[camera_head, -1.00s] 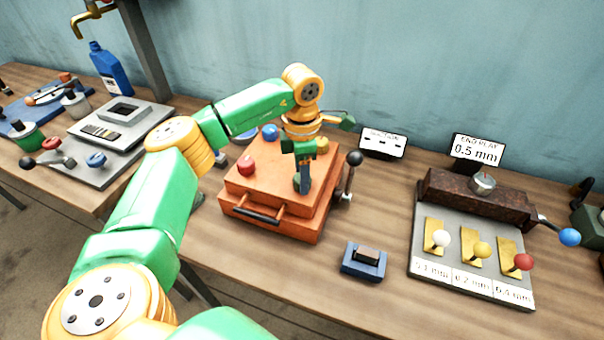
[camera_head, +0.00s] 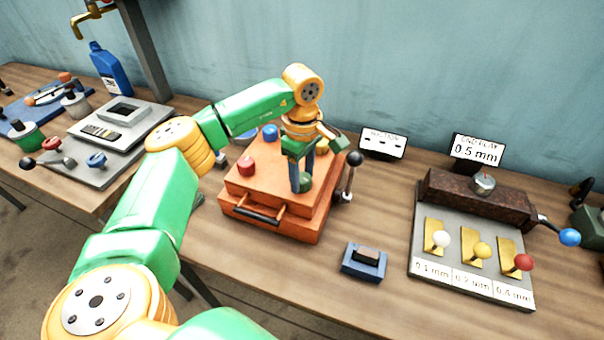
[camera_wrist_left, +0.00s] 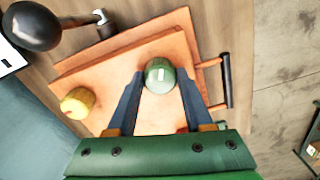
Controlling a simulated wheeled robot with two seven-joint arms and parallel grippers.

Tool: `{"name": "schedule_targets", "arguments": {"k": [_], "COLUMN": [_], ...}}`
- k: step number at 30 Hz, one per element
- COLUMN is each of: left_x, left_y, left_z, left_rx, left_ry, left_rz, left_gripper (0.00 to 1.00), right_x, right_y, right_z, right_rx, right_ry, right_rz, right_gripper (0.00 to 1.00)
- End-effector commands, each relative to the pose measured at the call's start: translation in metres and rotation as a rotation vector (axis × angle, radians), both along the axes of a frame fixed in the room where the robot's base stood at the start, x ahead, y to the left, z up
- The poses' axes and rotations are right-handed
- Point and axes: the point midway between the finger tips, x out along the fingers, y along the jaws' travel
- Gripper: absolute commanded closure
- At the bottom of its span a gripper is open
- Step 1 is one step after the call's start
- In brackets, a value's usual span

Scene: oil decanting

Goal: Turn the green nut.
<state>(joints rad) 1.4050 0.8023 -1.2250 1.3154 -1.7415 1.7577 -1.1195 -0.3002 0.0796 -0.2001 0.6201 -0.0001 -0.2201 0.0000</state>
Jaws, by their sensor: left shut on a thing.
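The green nut (camera_head: 305,184) sits on top of the orange box (camera_head: 240,188), near its front right part. In the left wrist view the green nut (camera_wrist_left: 159,70) is round, with a small white mark on its top. My left gripper (camera_head: 302,180) reaches down from above, with one dark blue finger on each side of the nut. In the left wrist view my left gripper (camera_wrist_left: 160,82) is shut on the nut. The fingers cover part of the nut's sides. My right gripper is in neither view.
A red knob (camera_head: 245,165), a blue knob (camera_head: 270,132) and a yellow knob (camera_wrist_left: 77,103) stand on the same box. A black-balled lever (camera_head: 354,159) rises at its right side. A small blue block (camera_head: 364,262) lies in front, and a gauge plate (camera_head: 470,278) stands to the right.

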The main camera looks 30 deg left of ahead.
Motion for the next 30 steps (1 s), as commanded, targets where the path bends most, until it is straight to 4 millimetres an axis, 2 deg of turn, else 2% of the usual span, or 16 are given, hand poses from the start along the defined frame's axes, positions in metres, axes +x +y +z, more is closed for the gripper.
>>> {"name": "schedule_targets", "arguments": {"k": [9, 22, 23, 24, 26, 30], "left_x": [0.0006, 0.0005, 0.0005, 0.0005, 0.0004, 0.0002], "left_y": [0.0005, 0.0003, 0.0003, 0.0003, 0.0002, 0.0002], "left_z": [0.0008, 0.0007, 0.0007, 0.0007, 0.0006, 0.0003], "left_rx": [0.002, 0.001, 0.001, 0.001, 0.001, 0.001], "left_ry": [-0.003, -0.003, -0.003, -0.003, -0.002, -0.001], "left_rz": [-0.074, -0.082, -0.082, -0.082, -0.082, -0.081], "left_gripper": [1.0, 1.0, 0.46, 0.35, 0.19, 0.19], "right_x": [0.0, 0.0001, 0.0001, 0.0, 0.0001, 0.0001], "right_y": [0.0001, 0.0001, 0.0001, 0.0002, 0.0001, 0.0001], "right_z": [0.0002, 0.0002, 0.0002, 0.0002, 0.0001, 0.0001], "right_rx": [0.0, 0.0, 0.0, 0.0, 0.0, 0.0], "right_ry": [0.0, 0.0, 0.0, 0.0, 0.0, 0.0], "right_rz": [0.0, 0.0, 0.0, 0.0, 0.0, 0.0], "right_gripper": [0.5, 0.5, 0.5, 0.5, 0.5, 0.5]}}
